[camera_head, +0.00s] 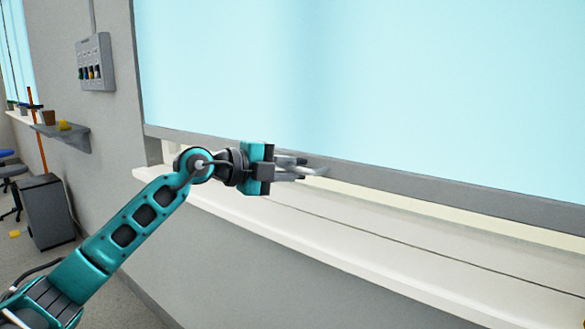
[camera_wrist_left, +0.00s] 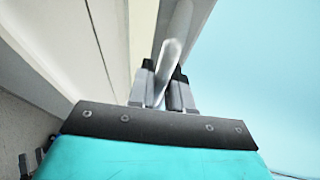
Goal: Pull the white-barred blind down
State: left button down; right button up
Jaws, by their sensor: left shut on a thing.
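The light-blue blind (camera_head: 400,90) fills most of the head view, with a grey bar (camera_head: 450,193) along its bottom edge. This bar is low, a short way above the white sill (camera_head: 240,213). A pale handle (camera_head: 317,170) sticks out at the bar. My left gripper (camera_head: 292,170) reaches it from the left and is shut on it. In the left wrist view the handle (camera_wrist_left: 176,48) runs between the two fingers of my left gripper (camera_wrist_left: 163,88). The fingers hide part of it. My right gripper is in neither view.
A grey switch box (camera_head: 95,62) hangs on the wall at the left. A small shelf (camera_head: 66,137) with small items is below it. A dark cabinet (camera_head: 45,212) and blue stools stand on the floor at far left. The sill juts out below my gripper.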

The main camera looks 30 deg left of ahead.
pick_arm(q)
jog(key=c, duration=1.2)
grip_release()
jog(key=shift+f, duration=0.4)
jog(key=shift+o, duration=0.4)
jog(key=shift+r, duration=0.1)
jog(key=shift+s, duration=0.1)
jog(key=b+v, duration=0.1)
jog(key=v, duration=1.1)
jog(key=shift+s+a, duration=0.25)
jog(key=shift+s, duration=0.05)
